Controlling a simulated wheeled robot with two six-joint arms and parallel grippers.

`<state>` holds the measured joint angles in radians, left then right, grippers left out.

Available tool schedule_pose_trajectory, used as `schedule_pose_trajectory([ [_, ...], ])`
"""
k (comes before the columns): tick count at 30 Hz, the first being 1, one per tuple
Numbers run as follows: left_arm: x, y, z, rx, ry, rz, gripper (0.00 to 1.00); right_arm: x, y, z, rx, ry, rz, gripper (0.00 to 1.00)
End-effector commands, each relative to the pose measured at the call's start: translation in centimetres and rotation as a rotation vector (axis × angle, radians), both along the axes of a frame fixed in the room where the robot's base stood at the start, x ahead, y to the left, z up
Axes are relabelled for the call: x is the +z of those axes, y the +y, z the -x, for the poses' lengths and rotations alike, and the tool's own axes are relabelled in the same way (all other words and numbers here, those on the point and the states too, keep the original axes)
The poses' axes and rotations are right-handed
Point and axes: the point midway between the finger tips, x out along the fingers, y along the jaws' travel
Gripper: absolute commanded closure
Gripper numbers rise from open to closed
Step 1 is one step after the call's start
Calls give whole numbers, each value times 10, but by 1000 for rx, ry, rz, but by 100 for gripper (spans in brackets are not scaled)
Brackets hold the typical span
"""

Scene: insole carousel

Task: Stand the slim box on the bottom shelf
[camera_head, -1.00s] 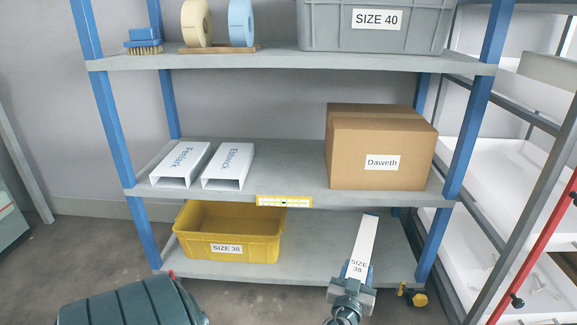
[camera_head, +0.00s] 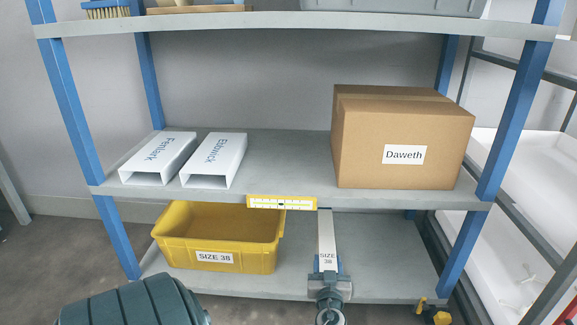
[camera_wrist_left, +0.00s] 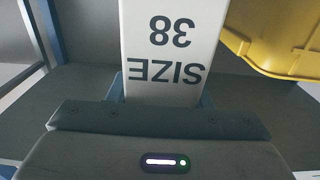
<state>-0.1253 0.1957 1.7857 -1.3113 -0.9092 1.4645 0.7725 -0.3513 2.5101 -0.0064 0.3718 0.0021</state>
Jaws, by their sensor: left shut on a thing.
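The slim white box (camera_head: 327,236), labelled SIZE 38, is held at its near end by my left gripper (camera_head: 328,279). The gripper is shut on it at the front edge of the bottom shelf (camera_head: 383,262). The box points away from the gripper, and its far end shows just below the middle shelf's front edge. I cannot tell whether the box touches the bottom shelf. In the left wrist view the box (camera_wrist_left: 172,45) fills the middle, its label upside down, with the jaws across its near end. My right gripper is not in view.
A yellow bin (camera_head: 217,258) labelled SIZE 38 stands left of the box on the bottom shelf, with a gap between. The bottom shelf is bare to the right. The middle shelf (camera_head: 288,160) holds two white sleeves (camera_head: 214,160) and a brown carton (camera_head: 403,140).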

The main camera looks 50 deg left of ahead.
Motion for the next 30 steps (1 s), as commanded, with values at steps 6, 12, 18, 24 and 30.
schedule_pose_trajectory([
  [6,-6,0,-2,-1,-1,0,81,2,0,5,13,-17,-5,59],
  [12,-12,-5,-38,-1,-6,2,81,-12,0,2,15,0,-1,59],
  [18,-18,-11,-92,0,-5,3,81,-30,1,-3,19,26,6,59],
  [24,-20,-16,-135,-1,-3,1,81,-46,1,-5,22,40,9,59],
  [30,-20,-18,-152,-1,-1,1,81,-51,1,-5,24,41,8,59],
])
